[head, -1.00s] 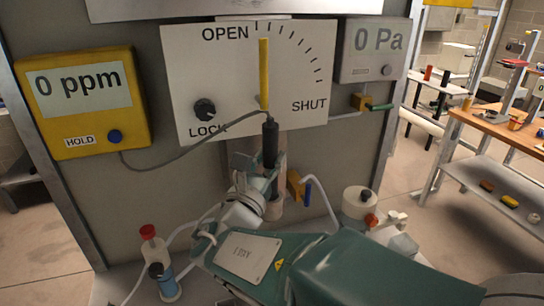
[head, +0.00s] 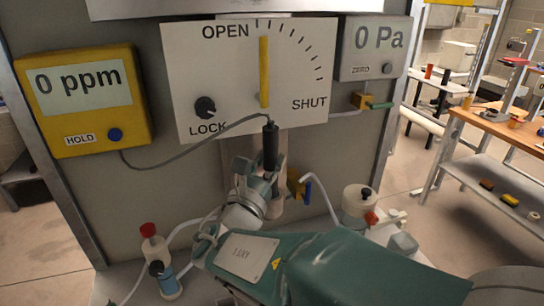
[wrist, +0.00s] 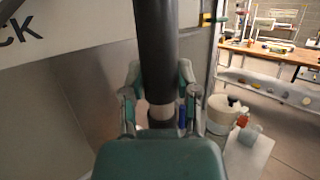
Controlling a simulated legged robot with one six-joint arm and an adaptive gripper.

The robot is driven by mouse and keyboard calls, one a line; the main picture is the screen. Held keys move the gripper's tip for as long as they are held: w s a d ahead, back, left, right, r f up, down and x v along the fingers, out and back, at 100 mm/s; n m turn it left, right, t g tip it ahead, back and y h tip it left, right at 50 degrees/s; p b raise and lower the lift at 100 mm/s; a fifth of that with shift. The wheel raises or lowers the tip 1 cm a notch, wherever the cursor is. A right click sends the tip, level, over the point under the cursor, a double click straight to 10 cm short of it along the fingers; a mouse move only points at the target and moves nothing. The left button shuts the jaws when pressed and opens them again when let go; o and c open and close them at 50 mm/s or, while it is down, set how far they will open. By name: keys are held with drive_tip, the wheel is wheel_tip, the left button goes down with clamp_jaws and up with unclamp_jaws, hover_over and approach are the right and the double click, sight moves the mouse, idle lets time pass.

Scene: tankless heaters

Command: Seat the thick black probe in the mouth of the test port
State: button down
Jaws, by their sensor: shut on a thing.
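The thick black probe (head: 271,148) stands nearly upright in front of the white panel, with a cable from its top. My gripper (head: 266,174) is shut on its lower part; in the wrist view the fingers (wrist: 159,88) stand on both sides of the black shaft (wrist: 156,45). The test port seems to be the pale vertical pipe (head: 271,209) below the gripper. In the wrist view a pale section and a dark ring show under the shaft. My gripper hides the probe's lower end, and I cannot tell whether it is inside the mouth.
The grey cable (head: 190,151) runs to the yellow meter (head: 88,98). A white canister (head: 358,203) stands further right, and a red-capped bottle (head: 152,245) at left.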

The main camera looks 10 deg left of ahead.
drive_tip(key=shift+f, duration=1.95)
drive_tip(key=shift+c, duration=1.4)
unclamp_jaws()
drive_tip(key=shift+s+f, duration=0.1)
drive_tip(key=v, duration=1.2)
drive_tip(key=shift+a, duration=0.1)
